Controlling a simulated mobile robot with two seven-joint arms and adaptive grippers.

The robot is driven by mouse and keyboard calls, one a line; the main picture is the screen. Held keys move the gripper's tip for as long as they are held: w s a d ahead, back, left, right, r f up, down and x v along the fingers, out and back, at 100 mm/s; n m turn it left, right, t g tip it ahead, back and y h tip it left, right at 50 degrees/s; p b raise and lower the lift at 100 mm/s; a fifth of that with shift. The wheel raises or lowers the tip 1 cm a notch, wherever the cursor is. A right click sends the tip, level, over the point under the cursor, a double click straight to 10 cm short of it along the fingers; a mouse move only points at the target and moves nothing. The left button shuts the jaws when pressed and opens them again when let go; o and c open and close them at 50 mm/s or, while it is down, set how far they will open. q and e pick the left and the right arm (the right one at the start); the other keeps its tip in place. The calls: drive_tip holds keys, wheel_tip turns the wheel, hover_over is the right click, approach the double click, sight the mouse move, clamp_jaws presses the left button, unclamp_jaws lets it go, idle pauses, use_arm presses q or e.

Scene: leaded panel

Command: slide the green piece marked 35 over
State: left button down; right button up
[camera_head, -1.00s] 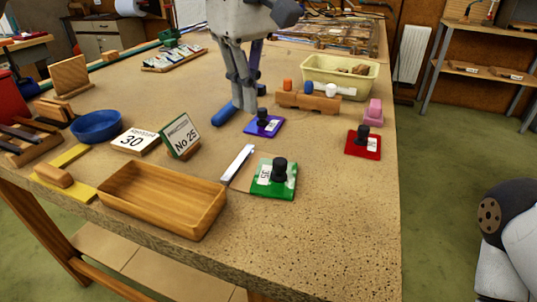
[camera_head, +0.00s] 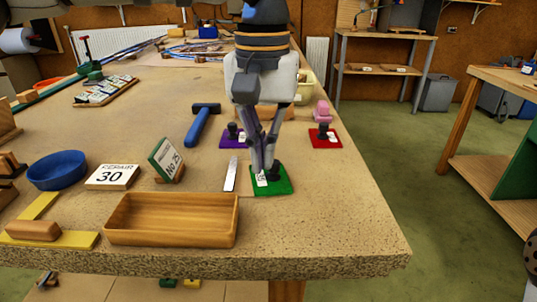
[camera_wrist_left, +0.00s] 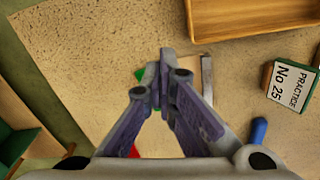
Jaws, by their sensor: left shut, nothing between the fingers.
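The green piece (camera_head: 281,187) lies flat near the right part of the bench, with a black knob and a white label whose number is hard to read now. My left gripper (camera_head: 263,166) points down at it, fingers together and empty, in front of part of the piece and beside the knob. Whether it touches cannot be told. In the left wrist view the shut fingertips (camera_wrist_left: 163,70) hide most of the green piece (camera_wrist_left: 140,75). A metal strip (camera_head: 231,174) lies just left of the piece. My right gripper is out of view.
A wooden tray (camera_head: 172,239) stands in front to the left. A purple piece (camera_head: 230,142) and a red piece (camera_head: 325,143) lie behind, near a blue hammer (camera_head: 200,126). A "No 25" sign (camera_head: 165,158) stands left. Bench in front of the green piece is clear.

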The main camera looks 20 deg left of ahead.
sight(271, 183)
use_arm(q)
wheel_tip(271, 183, down, 8)
drive_tip(key=shift+r, duration=0.1)
drive_tip(key=w, duration=0.2)
drive_tip(key=shift+w+a, duration=0.15)
drive_tip(key=shift+w, duration=0.25)
drive_tip(key=shift+w+r+b, duration=0.15)
drive_tip(key=shift+w+b, duration=0.15)
drive_tip(key=shift+w, duration=0.3)
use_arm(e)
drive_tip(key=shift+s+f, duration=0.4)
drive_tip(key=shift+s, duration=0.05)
use_arm(q)
drive_tip(key=shift+w+a, duration=0.15)
drive_tip(key=shift+w, duration=0.95)
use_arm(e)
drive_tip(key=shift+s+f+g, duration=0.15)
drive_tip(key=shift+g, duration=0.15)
use_arm(q)
drive_tip(key=shift+s, duration=0.1)
